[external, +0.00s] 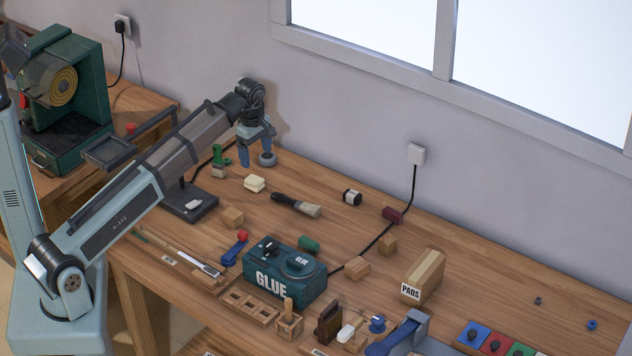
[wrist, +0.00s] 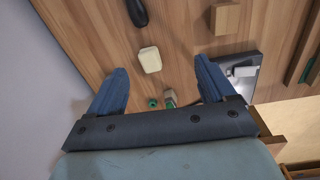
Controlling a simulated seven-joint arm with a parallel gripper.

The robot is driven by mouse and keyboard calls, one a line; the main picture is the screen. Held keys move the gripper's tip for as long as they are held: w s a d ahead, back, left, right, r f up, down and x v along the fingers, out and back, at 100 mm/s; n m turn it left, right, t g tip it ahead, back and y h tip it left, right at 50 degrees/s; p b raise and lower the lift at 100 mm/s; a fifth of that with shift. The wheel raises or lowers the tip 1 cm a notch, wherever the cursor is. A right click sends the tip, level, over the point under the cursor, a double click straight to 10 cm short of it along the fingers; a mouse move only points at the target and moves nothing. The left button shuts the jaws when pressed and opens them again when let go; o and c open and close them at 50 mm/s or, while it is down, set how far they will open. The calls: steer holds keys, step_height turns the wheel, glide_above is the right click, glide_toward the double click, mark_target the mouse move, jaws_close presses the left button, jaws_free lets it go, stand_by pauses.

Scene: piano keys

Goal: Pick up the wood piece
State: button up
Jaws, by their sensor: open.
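One cube (external: 232,217) is near the lamp-like stand's base; a wooden block also shows at the top of the wrist view (wrist: 225,18). My gripper (external: 255,157) is open and empty, pointing down above the back left of the bench. In the wrist view its blue fingers (wrist: 160,70) are spread, with a cream block (wrist: 150,59) below, between their tips.
A dark base (external: 188,201), green-handled brush (external: 220,160) and dark-handled brush (external: 296,204) lie near my gripper. The green glue box (external: 285,273) stands mid-bench, with a PADS box (external: 422,276) to its right. A black cable crosses the bench to the wall. The back right is mostly clear.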

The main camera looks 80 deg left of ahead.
steer(key=s+d+m, duration=0.2)
steer(key=s+d, duration=0.2)
steer(key=d, duration=0.1)
steer(key=m, duration=1.6)
glide_above(231, 213)
steer(key=shift+f, duration=7.05)
steer(key=shift+c, duration=0.2)
steer(key=c, duration=1.1)
